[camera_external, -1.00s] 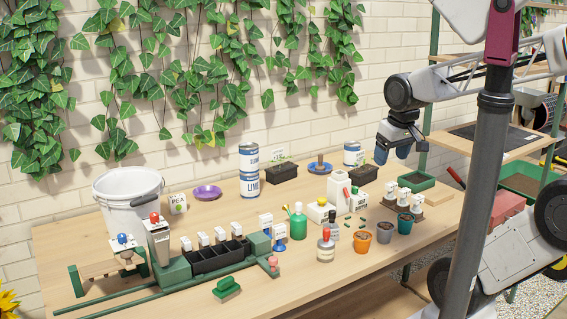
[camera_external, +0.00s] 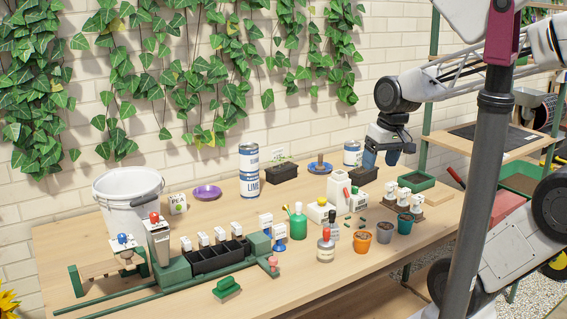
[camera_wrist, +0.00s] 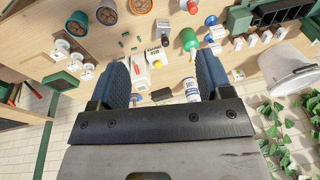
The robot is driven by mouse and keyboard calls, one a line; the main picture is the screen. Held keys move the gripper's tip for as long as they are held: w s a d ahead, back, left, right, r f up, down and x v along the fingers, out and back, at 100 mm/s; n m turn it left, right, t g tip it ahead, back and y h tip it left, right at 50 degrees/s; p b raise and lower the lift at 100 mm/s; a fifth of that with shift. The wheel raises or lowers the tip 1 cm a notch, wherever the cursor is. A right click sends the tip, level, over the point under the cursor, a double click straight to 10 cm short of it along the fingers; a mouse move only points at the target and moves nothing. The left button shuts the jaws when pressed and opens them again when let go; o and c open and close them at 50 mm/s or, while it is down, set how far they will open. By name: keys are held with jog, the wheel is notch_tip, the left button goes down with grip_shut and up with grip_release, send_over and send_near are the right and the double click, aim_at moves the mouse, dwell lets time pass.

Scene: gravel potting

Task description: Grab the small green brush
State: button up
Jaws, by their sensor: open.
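The small green brush (camera_external: 227,287) lies on the wooden table near its front edge, just in front of the green stand with the black tray. I cannot make it out in the wrist view. My gripper (camera_external: 382,158) is above the right back part of the table, far to the right of the brush and higher than it. Its two blue fingers are apart with nothing between them, and they also show in the wrist view (camera_wrist: 164,62).
Between my gripper and the brush stand a white bottle (camera_external: 338,187), a green watering can (camera_external: 298,224), a red-topped bottle (camera_external: 326,248) and an orange pot (camera_external: 362,242). The black tray (camera_external: 215,258) is behind the brush. Bare tabletop lies to the brush's right.

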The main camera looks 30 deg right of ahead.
jog(key=w+a+f+m+g+y, duration=0.2)
jog(key=a+f+y, duration=0.1)
jog(key=a, duration=0.4)
jog(key=w+a+f+m+g+y, duration=0.1)
jog(key=w+a+f+m+y, duration=0.15)
jog(key=a, duration=0.45)
jog(key=w+a+f+m+g+y, duration=0.2)
jog(key=w+a+f, duration=0.15)
jog(key=a, duration=0.45)
jog(key=m+y, duration=0.5)
jog(key=m, duration=0.3)
send_over(231, 276)
jog(key=d, duration=0.2)
notch_tip(231, 276, down, 10)
jog(key=shift+w+a, duration=0.1)
jog(key=shift+w, duration=0.1)
jog(key=shift+f, duration=3.1)
jog(key=shift+f, duration=0.1)
jog(key=shift+f+h, duration=0.2)
jog(key=shift+h, duration=0.05)
jog(key=shift+a+f, duration=0.15)
jog(key=shift+f, duration=0.05)
jog(key=shift+x, duration=2.3)
